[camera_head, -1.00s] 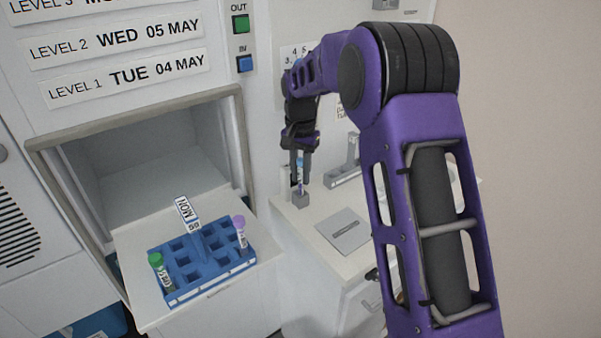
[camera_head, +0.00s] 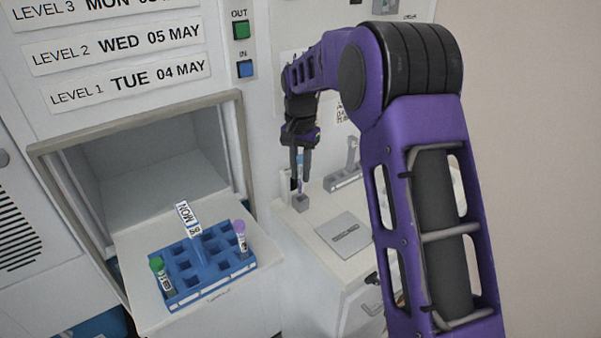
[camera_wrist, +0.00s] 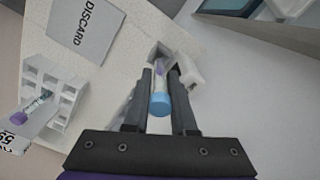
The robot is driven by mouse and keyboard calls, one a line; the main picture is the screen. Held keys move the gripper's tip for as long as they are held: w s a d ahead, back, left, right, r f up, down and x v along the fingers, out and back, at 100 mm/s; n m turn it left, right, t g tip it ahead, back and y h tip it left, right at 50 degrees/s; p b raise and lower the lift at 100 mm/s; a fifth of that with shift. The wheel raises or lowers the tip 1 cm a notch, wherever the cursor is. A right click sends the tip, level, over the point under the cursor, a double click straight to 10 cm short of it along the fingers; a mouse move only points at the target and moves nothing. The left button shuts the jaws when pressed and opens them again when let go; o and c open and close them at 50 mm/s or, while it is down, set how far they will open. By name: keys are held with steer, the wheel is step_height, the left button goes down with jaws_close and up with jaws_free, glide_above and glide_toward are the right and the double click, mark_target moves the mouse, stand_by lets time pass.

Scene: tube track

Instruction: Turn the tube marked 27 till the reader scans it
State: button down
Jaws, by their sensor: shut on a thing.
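A tube with a light blue cap (camera_wrist: 159,104) stands between the fingers of my gripper (camera_wrist: 163,88) in the wrist view. The fingers are shut on it near its cap. Its lower end is at a small grey block (camera_wrist: 158,54), which also shows below my gripper (camera_head: 300,172) in the head view (camera_head: 300,203). The tube looks upright there. I cannot read a number on it. A small white device (camera_wrist: 188,72), perhaps the reader, stands close beside the tube. No scan signal can be made out.
A blue rack (camera_head: 207,272) with a green-capped tube (camera_head: 162,276), a purple-capped tube (camera_head: 240,237) and a MON sign sits on the open hatch shelf. A grey DISCARD plate (camera_wrist: 84,28) and a white rack (camera_wrist: 68,98) with a purple-capped tube lie near my gripper.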

steer(key=c, duration=0.7)
jaws_free()
steer(key=shift+o, duration=0.2)
steer(key=shift+a+r, duration=0.1)
steer(key=shift+a, duration=0.05)
steer(key=shift+r, duration=0.1)
step_height(320, 180, up, 17)
steer(key=shift+d, duration=0.25)
steer(key=shift+d, duration=0.1)
